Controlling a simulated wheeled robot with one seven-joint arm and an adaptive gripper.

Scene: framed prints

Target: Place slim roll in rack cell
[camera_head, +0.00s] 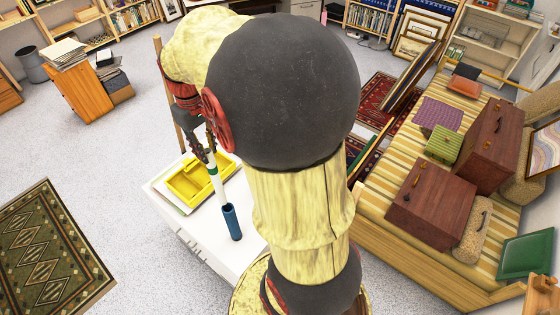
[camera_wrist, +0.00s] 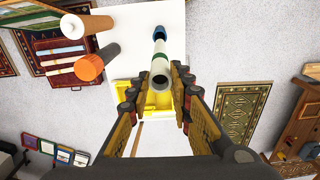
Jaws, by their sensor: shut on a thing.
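The slim roll (camera_head: 217,187) is a white tube with a green band. It hangs from my gripper (camera_head: 204,148), slightly tilted, over the white table. In the wrist view the slim roll (camera_wrist: 160,68) shows its open near end between the fingers of my gripper (camera_wrist: 158,84). A dark blue cylinder (camera_head: 231,223) is at the roll's lower end, and it also shows in the wrist view (camera_wrist: 159,32). I cannot tell whether it is part of the roll or separate. A yellow tray-like holder (camera_head: 185,188) with recesses lies beside the roll; I cannot tell whether it is the rack.
The white table (camera_head: 205,253) carries these things. My arm hides much of the table in the head view. A striped bench (camera_head: 395,165) with cases stands at right.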

